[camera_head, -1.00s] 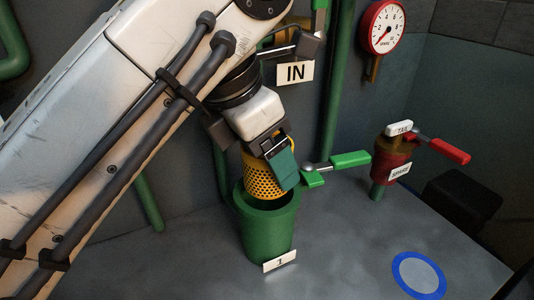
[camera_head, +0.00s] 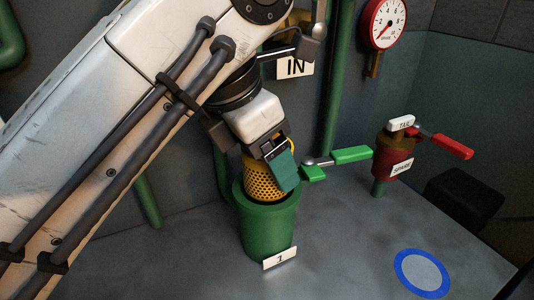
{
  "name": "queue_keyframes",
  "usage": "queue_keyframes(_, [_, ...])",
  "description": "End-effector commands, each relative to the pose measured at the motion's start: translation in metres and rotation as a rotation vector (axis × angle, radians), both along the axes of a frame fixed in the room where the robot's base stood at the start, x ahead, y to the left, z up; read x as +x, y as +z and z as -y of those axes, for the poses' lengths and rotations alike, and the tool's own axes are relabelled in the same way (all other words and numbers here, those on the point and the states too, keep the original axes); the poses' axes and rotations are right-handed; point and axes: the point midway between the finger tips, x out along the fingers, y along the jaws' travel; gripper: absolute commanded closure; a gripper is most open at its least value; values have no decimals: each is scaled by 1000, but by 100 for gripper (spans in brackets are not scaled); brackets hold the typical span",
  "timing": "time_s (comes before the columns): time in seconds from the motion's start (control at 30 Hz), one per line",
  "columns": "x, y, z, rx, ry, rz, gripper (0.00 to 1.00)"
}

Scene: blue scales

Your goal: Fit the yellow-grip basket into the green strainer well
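The yellow perforated basket (camera_head: 263,184) is at the mouth of the green strainer well (camera_head: 268,232), in the head camera view. Its lower part is inside the well and hidden by the rim; its upper part shows above it. My gripper (camera_head: 282,165) is directly over the basket, with a teal finger pad in front of the basket's top right. It appears shut on the basket's grip, but the grip itself is mostly hidden. The well stands upright with a white plate marked 1 (camera_head: 279,258) at its front foot.
A green valve handle (camera_head: 350,155) sticks out just right of the well. A red spare valve (camera_head: 393,160) with a red handle stands further right. A blue ring (camera_head: 398,272) marks the floor at front right. Green pipes and a gauge (camera_head: 385,24) are behind.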

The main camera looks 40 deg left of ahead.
Motion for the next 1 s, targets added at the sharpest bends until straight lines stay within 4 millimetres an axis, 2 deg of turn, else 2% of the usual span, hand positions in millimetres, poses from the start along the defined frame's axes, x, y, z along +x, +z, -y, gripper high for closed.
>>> queue_keyframes(0.73, [0, -18, 0, 0, 0, 1, 61])
queue_keyframes(0.77, [0, -17, 0, 1, 0, 1, 27])
queue_keyframes(1.0, [0, -17, 0, 0, 0, 0, 4])
